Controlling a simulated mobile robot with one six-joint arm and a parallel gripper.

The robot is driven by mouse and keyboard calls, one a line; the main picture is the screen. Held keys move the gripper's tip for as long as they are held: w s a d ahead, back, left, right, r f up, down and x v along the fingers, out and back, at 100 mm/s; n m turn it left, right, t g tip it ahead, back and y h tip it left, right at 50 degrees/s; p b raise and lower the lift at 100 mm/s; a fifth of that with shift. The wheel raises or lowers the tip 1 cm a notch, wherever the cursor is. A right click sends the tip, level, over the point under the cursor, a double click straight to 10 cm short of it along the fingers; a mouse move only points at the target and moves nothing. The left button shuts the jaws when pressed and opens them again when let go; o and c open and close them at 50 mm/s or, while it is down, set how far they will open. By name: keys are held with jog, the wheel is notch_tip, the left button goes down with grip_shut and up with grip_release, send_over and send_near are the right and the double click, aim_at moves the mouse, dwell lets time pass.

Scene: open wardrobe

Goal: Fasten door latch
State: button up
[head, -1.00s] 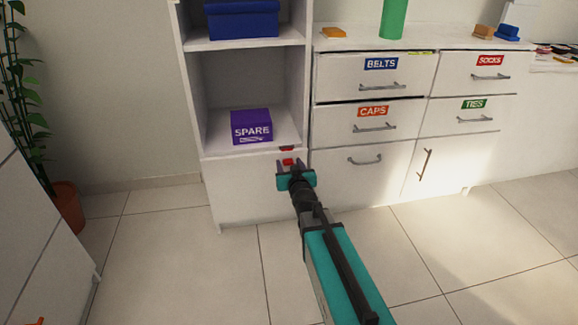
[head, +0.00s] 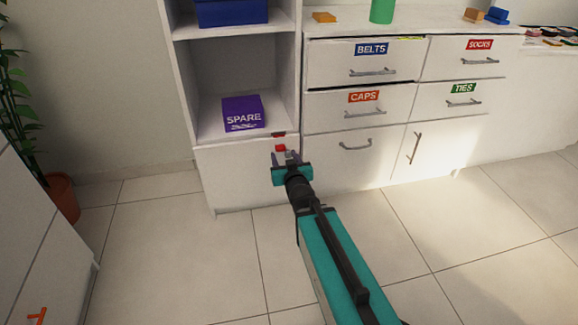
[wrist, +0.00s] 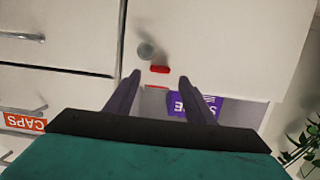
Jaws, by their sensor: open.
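The latch shows as a small red piece (head: 280,148) near the top of the white lower door (head: 235,180), with a second red piece (head: 278,135) on the shelf edge just above. The wrist view, turned over, shows a red piece (wrist: 159,69), another red piece (wrist: 157,88) and a round grey knob (wrist: 146,50) on the door. The two red pieces look separate there. My gripper (head: 284,157) is open and empty in front of the latch. In the wrist view its dark fingers (wrist: 159,80) stand either side of the red pieces. I cannot tell contact.
A purple SPARE box (head: 243,113) sits on the shelf above the door. To the right are drawers with a CAPS label (head: 364,96) and a grey handle (head: 356,145). A potted plant (head: 62,195) stands at the left. The tiled floor (head: 180,260) is clear.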

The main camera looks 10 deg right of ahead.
jog(key=shift+s+r+p, duration=0.25)
jog(key=shift+s+p, duration=0.3)
jog(key=shift+p, duration=1.5)
jog(key=p+v, duration=0.2)
jog(key=p, duration=0.5)
jog(key=p+v, duration=0.5)
jog(key=p, duration=0.3)
jog(key=shift+s+f, duration=0.1)
jog(key=shift+s, duration=0.15)
